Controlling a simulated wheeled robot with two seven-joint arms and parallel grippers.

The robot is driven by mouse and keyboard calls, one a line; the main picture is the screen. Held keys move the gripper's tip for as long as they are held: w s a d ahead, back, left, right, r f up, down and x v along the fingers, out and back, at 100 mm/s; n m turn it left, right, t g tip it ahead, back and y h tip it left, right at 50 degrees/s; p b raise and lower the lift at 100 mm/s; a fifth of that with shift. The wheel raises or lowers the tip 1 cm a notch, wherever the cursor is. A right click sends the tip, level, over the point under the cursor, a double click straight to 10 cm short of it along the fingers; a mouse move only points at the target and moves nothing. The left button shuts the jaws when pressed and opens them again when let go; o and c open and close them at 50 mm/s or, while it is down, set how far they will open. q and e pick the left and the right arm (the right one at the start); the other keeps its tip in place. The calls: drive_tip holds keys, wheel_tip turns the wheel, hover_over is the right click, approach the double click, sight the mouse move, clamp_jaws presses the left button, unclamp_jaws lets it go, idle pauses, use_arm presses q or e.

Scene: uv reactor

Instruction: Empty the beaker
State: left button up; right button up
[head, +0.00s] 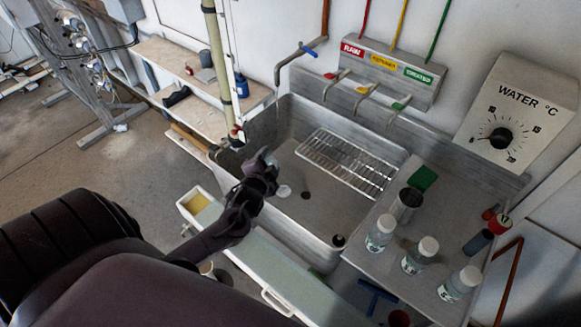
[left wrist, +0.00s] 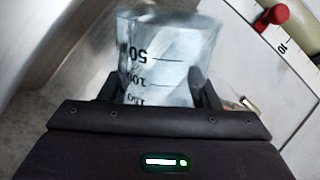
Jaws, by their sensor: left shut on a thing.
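The beaker (left wrist: 165,60) is clear, with black volume marks that read upside down in the left wrist view. It sits between the fingers of my left gripper (head: 263,168), which is shut on it. In the head view the gripper is over the left part of the steel sink (head: 330,222), and the beaker is hard to make out there. I cannot tell the beaker's exact tilt or whether liquid is in it. My right gripper is not in view.
A wire rack (head: 347,160) spans the sink's back right. A metal cup (head: 407,204) and several capped bottles (head: 380,233) stand on the right drainboard. A pale vertical pipe (head: 218,70) is close behind the gripper. A water tap (head: 297,54) is on the back wall.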

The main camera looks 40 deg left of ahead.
use_arm(q)
drive_tip(key=shift+f, duration=0.15)
drive_tip(key=shift+w+d+r+m, duration=0.1)
drive_tip(key=shift+r+m, duration=0.15)
drive_tip(key=shift+m, duration=0.05)
drive_tip(key=shift+r+m+g+y, duration=0.1)
drive_tip(key=shift+m+g+y, duration=0.2)
drive_tip(key=shift+m+y, duration=0.1)
drive_tip(key=shift+w+d+f+m+g+y+b, duration=0.15)
drive_tip(key=shift+w+d+f+m+b, duration=0.2)
drive_tip(key=shift+d+b, duration=0.1)
drive_tip(key=shift+w+d+f+m+g+y+b, duration=0.15)
drive_tip(key=shift+w+d+f+m+b, duration=0.1)
drive_tip(key=shift+d+m+b, duration=0.15)
drive_tip(key=shift+r+p, duration=0.25)
drive_tip(key=shift+p, duration=0.3)
drive_tip(key=shift+d+p, duration=0.1)
drive_tip(key=shift+p, duration=0.3)
drive_tip(key=shift+m+y, duration=0.25)
drive_tip(key=shift+y, duration=0.05)
drive_tip(key=shift+s+p, duration=0.15)
drive_tip(key=shift+p, duration=0.25)
